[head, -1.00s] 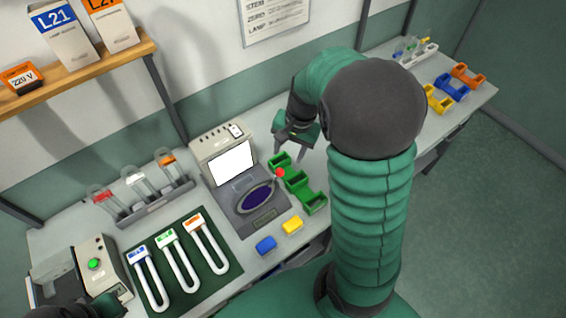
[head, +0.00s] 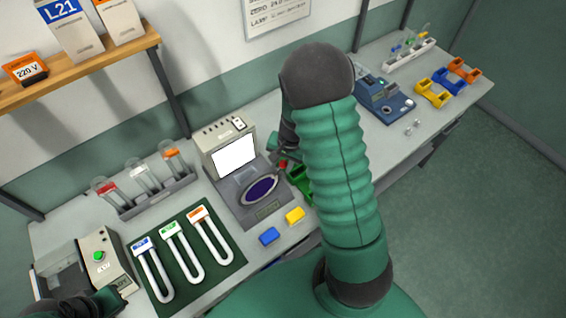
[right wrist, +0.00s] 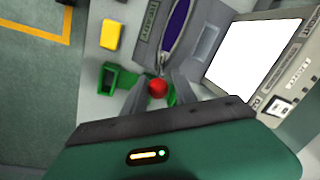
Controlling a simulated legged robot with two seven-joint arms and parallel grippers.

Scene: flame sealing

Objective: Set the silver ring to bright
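The silver ring (head: 245,199) frames a dark purple oval on the sloped front of a grey device (head: 228,183) with a white lit screen. A red ball knob (head: 283,164) stands by the ring's upper right edge; it also shows in the right wrist view (right wrist: 158,88). My right gripper (right wrist: 159,84) has its two fingers apart, one on each side of the red knob. I cannot tell whether they touch it.
A green holder (head: 301,183) is partly behind my right arm. A yellow block (head: 295,215) and blue block (head: 269,236) lie in front of the device. A dark green mat (head: 232,240) bears U-shaped tubes. A blue device (head: 386,103) stands to the right.

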